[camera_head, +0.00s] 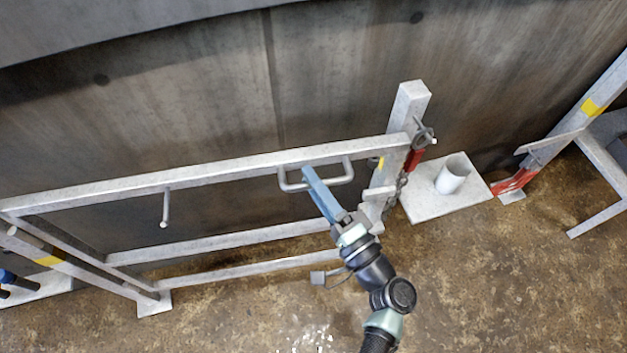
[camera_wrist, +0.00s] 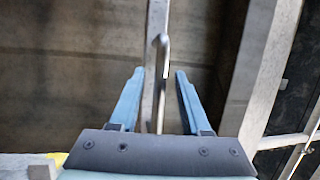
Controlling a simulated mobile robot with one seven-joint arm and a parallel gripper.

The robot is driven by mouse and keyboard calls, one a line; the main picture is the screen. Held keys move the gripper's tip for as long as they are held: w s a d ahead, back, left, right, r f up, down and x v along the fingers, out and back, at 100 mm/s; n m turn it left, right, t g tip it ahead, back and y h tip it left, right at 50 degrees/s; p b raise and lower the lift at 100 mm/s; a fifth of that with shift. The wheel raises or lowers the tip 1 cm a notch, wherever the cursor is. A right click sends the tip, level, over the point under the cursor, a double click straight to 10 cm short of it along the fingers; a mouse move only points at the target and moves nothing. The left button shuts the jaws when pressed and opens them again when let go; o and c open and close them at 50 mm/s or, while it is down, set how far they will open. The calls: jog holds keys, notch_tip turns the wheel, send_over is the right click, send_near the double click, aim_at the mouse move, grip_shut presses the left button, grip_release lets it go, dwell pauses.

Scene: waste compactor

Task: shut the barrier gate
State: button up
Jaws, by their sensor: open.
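The barrier gate (camera_head: 225,167) is a grey metal frame with long rails, standing along the dark wall in the head view. Its U-shaped handle (camera_head: 292,186) sticks out from the top rail near the right end. My gripper (camera_head: 308,172) reaches up to this handle, its blue fingers at the bar. In the wrist view my gripper (camera_wrist: 160,78) is open, with the handle bar (camera_wrist: 163,50) in line with the gap between the fingers. The gate's right end is close to an upright post (camera_head: 410,105); I cannot tell whether they touch.
A chain and a red part (camera_head: 414,158) hang at the post. A white cup-like cylinder (camera_head: 453,174) stands on a pale plate (camera_head: 424,202) to its right. A peg (camera_head: 166,208) juts from the top rail. The brown floor (camera_head: 500,290) at front right is clear.

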grip_shut()
dwell(0.3)
dwell(1.2)
